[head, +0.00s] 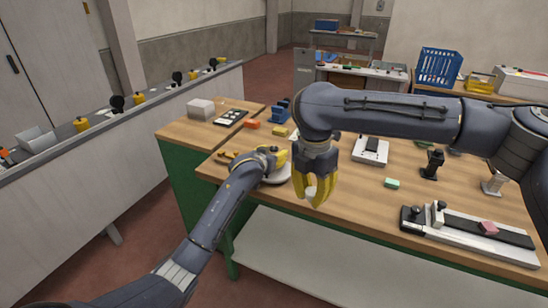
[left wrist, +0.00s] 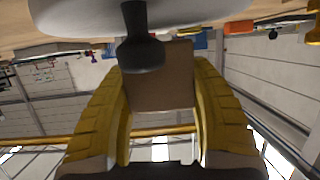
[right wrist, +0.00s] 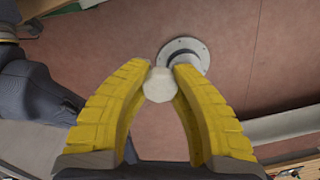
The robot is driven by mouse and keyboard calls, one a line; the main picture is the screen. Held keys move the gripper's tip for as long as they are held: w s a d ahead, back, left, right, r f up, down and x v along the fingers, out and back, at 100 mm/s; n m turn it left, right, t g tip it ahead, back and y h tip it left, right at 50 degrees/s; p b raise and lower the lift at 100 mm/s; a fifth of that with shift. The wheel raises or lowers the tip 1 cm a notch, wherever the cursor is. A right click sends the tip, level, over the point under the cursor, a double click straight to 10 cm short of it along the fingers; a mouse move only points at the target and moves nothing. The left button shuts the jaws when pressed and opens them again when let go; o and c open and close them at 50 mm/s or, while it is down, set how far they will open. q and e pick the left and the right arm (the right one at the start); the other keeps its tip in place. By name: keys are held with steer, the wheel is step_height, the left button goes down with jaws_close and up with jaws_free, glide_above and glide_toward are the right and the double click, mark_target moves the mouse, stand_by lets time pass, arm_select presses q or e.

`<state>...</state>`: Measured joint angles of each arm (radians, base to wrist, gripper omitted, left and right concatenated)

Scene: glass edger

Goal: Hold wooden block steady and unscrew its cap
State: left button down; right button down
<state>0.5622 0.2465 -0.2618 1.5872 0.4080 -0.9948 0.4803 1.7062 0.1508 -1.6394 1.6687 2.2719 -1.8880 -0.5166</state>
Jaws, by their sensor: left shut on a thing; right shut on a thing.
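My left gripper (head: 281,158) is low over the near left part of the workbench, above a pale round piece (head: 277,175). In the left wrist view its yellow fingers (left wrist: 163,105) are shut on the brown wooden block (left wrist: 165,88), with a dark knobbed piece partly in front of the block. In the head view the block is hard to make out. My right gripper (head: 316,190) points down near the bench's front edge. Its fingers (right wrist: 160,80) are shut on a small white faceted cap (right wrist: 159,85), held at the fingertips and apart from the block.
The workbench (head: 350,190) carries a green block (head: 392,183), a dark upright stand (head: 432,163) and a long black-topped fixture (head: 470,232) at right. An orange block (head: 252,124) and blue tool (head: 281,112) are behind. A grey disc (right wrist: 185,53) shows on the floor.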

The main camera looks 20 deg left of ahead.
arm_select(q)
steer(key=shift+f, duration=0.6)
steer(key=shift+f, duration=0.1)
steer(key=c, duration=0.6)
jaws_free()
steer(key=shift+o, duration=0.2)
